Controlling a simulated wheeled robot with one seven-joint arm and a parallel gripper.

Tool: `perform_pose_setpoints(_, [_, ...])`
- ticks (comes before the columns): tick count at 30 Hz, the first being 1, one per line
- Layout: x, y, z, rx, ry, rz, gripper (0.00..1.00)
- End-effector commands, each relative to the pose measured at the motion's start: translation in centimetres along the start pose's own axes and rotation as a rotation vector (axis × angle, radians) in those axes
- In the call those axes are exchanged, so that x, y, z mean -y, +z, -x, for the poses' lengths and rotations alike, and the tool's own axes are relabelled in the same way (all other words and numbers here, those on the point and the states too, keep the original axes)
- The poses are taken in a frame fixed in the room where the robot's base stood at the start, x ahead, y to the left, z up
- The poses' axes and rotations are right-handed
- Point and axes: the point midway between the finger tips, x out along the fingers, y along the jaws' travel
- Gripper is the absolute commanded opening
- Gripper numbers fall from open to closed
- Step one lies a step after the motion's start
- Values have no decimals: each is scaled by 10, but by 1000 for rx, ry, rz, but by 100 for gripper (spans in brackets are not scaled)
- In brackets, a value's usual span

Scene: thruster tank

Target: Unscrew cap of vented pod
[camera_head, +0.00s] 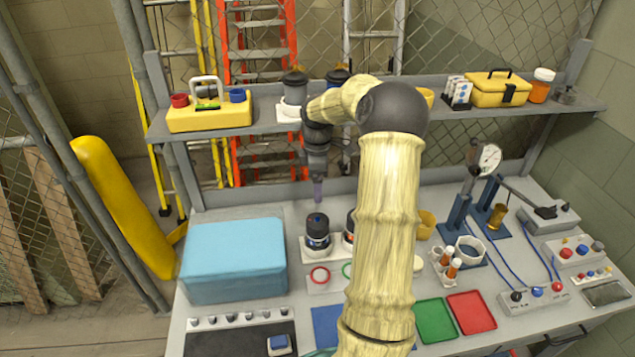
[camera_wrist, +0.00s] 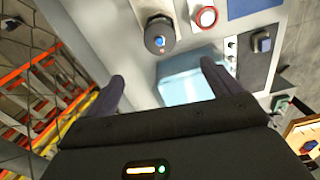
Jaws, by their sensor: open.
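A dark cylindrical pod (camera_head: 317,232) with a black cap and a blue band stands upright in a pale holder on the bench. A second similar pod (camera_head: 349,226) stands to its right, partly hidden by my arm. I cannot tell from markings which one is vented. My gripper (camera_head: 317,192) points down above the left pod, apart from it. In the wrist view its two fingers (camera_wrist: 162,82) are spread with nothing between them. One pod (camera_wrist: 160,37) shows there beyond the fingertips, seen from its cap end.
A red ring (camera_head: 319,275) lies on a pale plate in front of the holder. A blue box (camera_head: 234,260) stands to the left. More capped pods (camera_head: 294,90) sit on the shelf above. My arm hides the bench's middle.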

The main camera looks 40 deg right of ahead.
Motion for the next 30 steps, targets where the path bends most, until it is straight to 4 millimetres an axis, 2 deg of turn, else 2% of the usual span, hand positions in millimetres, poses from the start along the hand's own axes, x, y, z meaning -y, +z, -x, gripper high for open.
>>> perform_pose_setpoints(9, [2, -3, 1, 1, 1, -2, 90])
perform_pose_setpoints(11, [7, -9, 2, 4, 3, -11, 90])
perform_pose_setpoints(14, [23, -30, 4, 11, 12, -45, 90])
perform_pose_setpoints(17, [52, -60, 8, 17, 28, -114, 90])
perform_pose_setpoints(22, [122, -102, 14, 3, 72, -312, 90])
perform_pose_setpoints(26, [178, -119, 18, -37, 105, -496, 90])
perform_pose_setpoints(30, [238, -124, 20, -107, 127, -712, 90])
